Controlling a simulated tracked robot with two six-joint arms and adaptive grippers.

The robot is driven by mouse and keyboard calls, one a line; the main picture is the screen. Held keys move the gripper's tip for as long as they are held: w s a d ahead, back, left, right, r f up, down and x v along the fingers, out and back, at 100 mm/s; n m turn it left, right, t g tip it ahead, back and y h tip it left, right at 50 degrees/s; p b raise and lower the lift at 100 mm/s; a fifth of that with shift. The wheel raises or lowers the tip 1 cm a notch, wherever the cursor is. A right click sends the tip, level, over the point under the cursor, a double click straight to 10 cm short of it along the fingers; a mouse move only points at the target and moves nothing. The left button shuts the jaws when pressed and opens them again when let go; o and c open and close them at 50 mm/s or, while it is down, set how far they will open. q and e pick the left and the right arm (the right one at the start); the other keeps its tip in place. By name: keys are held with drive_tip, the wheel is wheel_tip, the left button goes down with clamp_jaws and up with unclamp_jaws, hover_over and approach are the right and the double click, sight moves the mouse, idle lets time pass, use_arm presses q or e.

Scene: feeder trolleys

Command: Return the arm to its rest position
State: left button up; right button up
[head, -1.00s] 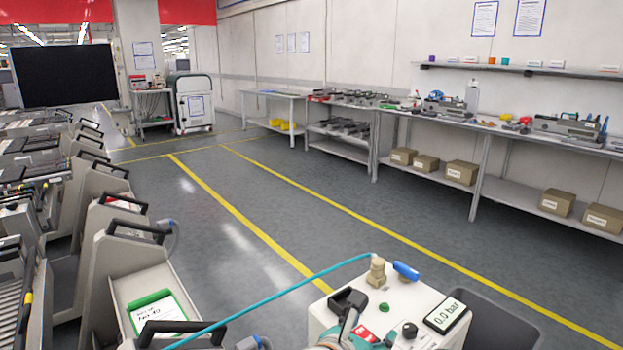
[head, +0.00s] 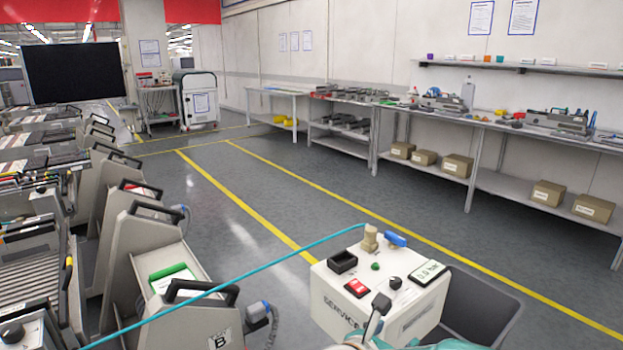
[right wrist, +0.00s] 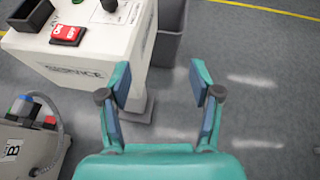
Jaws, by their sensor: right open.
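My right gripper (head: 378,318) shows at the bottom edge of the head view, in front of the white service unit (head: 338,300). In the right wrist view its two fingers (right wrist: 160,84) are apart with nothing between them. Bare floor and the lower side of the unit lie beyond them. The fingers look clear of the unit. My left gripper is not in view.
A teal hose (head: 240,283) runs from the unit's brass fitting (head: 370,238) to the lower left. Feeder trolleys (head: 140,250) line the left side. A grey bin (head: 490,310) stands right of the unit. Workbenches (head: 500,130) line the wall. The floor between is clear.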

drive_tip(key=d+f+n+g+h, duration=0.1)
drive_tip(key=d+f+n+g, duration=0.1)
drive_tip(key=d+f, duration=0.95)
drive_tip(key=s+f+n+g+y, duration=0.1)
drive_tip(key=s+f+n+y, duration=0.2)
drive_tip(key=f+n, duration=0.4)
drive_tip(key=s+f+n+y, duration=0.25)
drive_tip(key=f+n, duration=0.25)
drive_tip(key=f, duration=0.5)
drive_tip(key=s+a+f+n+g+y, duration=0.35)
drive_tip(key=s+a+n, duration=0.45)
drive_tip(key=n, duration=0.6)
drive_tip(key=s+a+f+n+g+y, duration=0.3)
drive_tip(key=s+a+n+y, duration=0.25)
drive_tip(key=s+n, duration=0.65)
wheel_tip(320, 180, up, 13)
drive_tip(key=w+n+p, duration=0.1)
drive_tip(key=p, duration=1.2)
drive_tip(key=shift+w+a+r+n+h+p, duration=0.15)
drive_tip(key=shift+a+n+h+p, duration=0.1)
drive_tip(key=shift+n+h+p, duration=0.15)
